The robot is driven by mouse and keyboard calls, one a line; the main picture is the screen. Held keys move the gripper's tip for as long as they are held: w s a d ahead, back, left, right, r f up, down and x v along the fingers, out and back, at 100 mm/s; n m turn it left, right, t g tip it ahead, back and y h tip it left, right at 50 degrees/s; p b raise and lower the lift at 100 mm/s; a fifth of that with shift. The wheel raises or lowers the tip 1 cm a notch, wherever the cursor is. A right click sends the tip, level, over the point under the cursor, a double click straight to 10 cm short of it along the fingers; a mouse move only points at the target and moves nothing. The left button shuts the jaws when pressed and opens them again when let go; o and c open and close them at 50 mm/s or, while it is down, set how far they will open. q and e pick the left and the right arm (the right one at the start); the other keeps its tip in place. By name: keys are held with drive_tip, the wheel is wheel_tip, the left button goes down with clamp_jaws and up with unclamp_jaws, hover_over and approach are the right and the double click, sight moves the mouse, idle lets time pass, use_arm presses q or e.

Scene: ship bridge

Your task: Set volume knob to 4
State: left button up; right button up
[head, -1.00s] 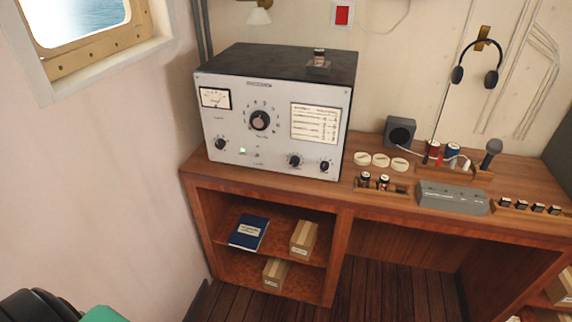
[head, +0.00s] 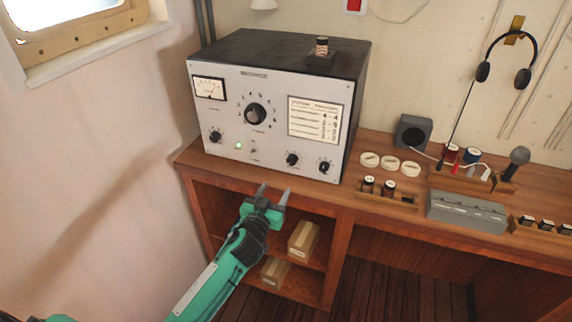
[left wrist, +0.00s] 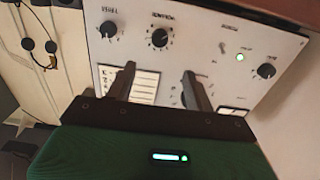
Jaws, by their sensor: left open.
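A grey radio set (head: 225,150) with a dark top stands on the wooden desk. Its front has a large black dial (head: 255,115) in the middle. Small black knobs sit at lower left (head: 215,137), lower right (head: 292,159) and far lower right (head: 325,167). My right gripper is out of view.
A green lamp (head: 238,145) glows on the panel. The desk edge (head: 240,178) and shelf boxes (head: 303,240) are close to my left gripper. To the right are white discs (head: 389,163), a grey box (head: 466,212) and a microphone (head: 516,162).

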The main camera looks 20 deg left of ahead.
sight(291, 162)
use_arm(q)
drive_tip(key=w, duration=0.4)
drive_tip(key=w+p, duration=0.1)
drive_tip(key=w, duration=0.3)
drive_tip(key=w+p, duration=0.1)
drive_tip(key=w, duration=0.3)
drive_tip(key=shift+d+f, duration=0.1)
drive_tip(key=shift+d, duration=0.15)
drive_tip(key=shift+w, duration=0.65)
drive_tip(key=c, duration=1)
